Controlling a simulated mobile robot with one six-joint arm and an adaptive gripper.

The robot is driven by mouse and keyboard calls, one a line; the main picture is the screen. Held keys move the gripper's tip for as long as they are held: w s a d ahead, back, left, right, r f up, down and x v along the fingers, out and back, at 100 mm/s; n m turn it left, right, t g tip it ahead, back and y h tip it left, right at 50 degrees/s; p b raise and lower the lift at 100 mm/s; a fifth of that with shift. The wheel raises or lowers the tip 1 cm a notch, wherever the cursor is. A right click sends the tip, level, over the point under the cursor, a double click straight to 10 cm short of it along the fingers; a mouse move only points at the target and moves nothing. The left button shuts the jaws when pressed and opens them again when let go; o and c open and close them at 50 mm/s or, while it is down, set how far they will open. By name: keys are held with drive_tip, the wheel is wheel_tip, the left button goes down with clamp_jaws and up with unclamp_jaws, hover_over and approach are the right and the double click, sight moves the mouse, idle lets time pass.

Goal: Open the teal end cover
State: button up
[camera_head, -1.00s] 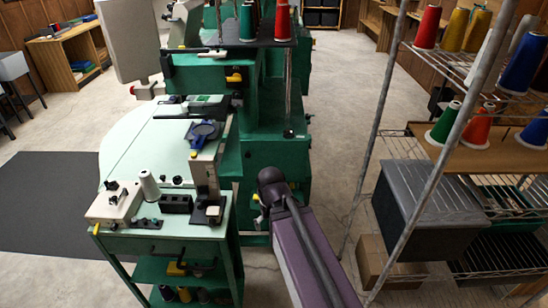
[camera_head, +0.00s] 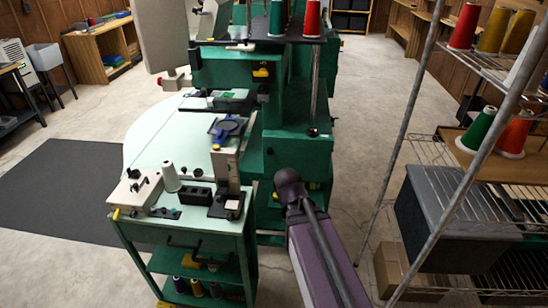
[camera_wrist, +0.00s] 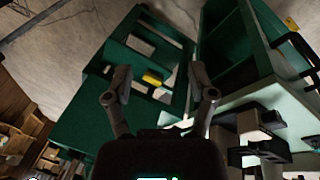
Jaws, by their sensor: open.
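The green-teal machine stands in the middle of the head view, with a boxy upper part (camera_head: 228,74) bearing a yellow latch (camera_head: 262,72). Below it is a teal lower block (camera_head: 300,148). I cannot tell for sure which panel is the end cover. In the wrist view a teal panel (camera_wrist: 95,118) fills the middle left, and a yellow handle (camera_wrist: 152,79) shows between my fingers. My gripper (camera_wrist: 160,84) is open and empty, apart from the handle. In the head view my dark wrist hides part of the lower machine, and my fingers are hidden.
A teal cart (camera_head: 190,235) with a pale top holds a white cone (camera_head: 171,178) and small fittings, left of my arm. A wire rack (camera_head: 505,190) with thread cones and a grey bin (camera_head: 455,215) stands right. Floor (camera_head: 375,125) is clear between machine and rack.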

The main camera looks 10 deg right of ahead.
drive_tip(key=w+d+f+n+t+h+b, duration=0.25)
drive_tip(key=w+n+b, duration=0.2)
drive_tip(key=w, duration=0.25)
drive_tip(key=n+t+b, duration=1.3)
drive_tip(key=n, duration=1.2)
approach(270, 152)
drive_tip(key=v, duration=0.3)
drive_tip(key=shift+w+a+f+h+p, duration=0.1)
drive_tip(key=shift+a+h+p, duration=0.15)
drive_tip(key=shift+h+p, duration=0.1)
drive_tip(key=x, duration=1.3)
drive_tip(key=shift+w+d+f, duration=0.1)
drive_tip(key=shift+w+d, duration=0.05)
drive_tip(key=shift+w, duration=0.2)
clamp_jaws()
